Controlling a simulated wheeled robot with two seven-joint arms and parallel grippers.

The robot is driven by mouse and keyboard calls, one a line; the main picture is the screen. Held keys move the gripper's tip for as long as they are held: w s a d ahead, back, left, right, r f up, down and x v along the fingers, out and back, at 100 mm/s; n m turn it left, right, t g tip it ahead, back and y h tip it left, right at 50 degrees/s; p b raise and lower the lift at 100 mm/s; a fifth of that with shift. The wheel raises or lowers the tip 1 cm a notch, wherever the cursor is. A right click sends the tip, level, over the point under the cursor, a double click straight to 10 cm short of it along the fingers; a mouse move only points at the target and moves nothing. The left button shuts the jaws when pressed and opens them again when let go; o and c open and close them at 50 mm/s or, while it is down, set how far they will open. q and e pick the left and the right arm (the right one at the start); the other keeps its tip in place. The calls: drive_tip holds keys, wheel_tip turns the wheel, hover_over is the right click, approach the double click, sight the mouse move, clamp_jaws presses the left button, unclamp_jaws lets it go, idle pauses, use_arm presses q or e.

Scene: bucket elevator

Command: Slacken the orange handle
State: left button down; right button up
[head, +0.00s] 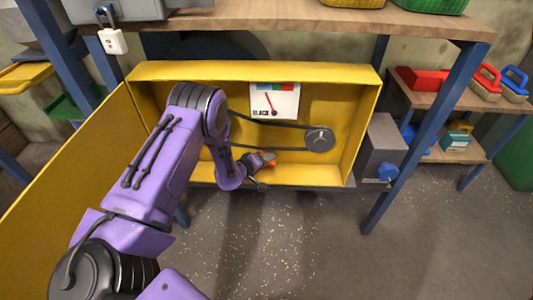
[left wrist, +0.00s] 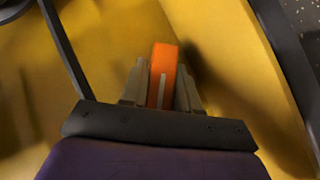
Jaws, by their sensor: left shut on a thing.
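The orange handle (left wrist: 163,62) stands between the two fingers of my left gripper (left wrist: 160,88) in the left wrist view. The fingers are shut on it. In the head view my left gripper (head: 268,160) is inside the yellow box, low and near its middle. Only a small orange bit of the handle (head: 271,164) shows there beside the fingers. The dark belt (head: 275,122) runs just above the gripper to a grey pulley (head: 319,139) on the right. My arm hides the left part of the belt. My right gripper is not in view.
The yellow box (head: 300,72) is open at the front, with its door (head: 75,165) swung out left. A grey box (head: 380,150) with a blue knob (head: 388,173) stands right. The floor in front is clear.

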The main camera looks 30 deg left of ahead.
use_arm(q)
drive_tip(key=m+g+y+p, duration=0.1)
drive_tip(key=g+y+p, duration=0.1)
drive_tip(key=shift+r+m+p, duration=0.2)
drive_tip(key=shift+m+p, duration=0.15)
drive_tip(key=shift+m, duration=0.05)
drive_tip(key=shift+f+m+g+y+p, duration=0.15)
drive_tip(key=shift+m+g+y+p, duration=0.4)
drive_tip(key=shift+g+y, duration=0.2)
drive_tip(key=shift+f+m+g+y, duration=0.1)
drive_tip(key=shift+m+g+y, duration=0.45)
drive_tip(key=shift+m+y, duration=0.15)
drive_tip(key=shift+m+g+y+b, duration=0.4)
drive_tip(key=shift+y+b, duration=0.2)
drive_tip(key=shift+y, duration=0.15)
drive_tip(key=c, duration=0.9)
unclamp_jaws()
drive_tip(key=p+v, duration=0.2)
drive_tip(key=v, duration=0.8)
drive_tip(key=shift+s+d+r, duration=0.1)
drive_tip(key=shift+d+r, duration=0.15)
drive_tip(key=shift+d, duration=0.05)
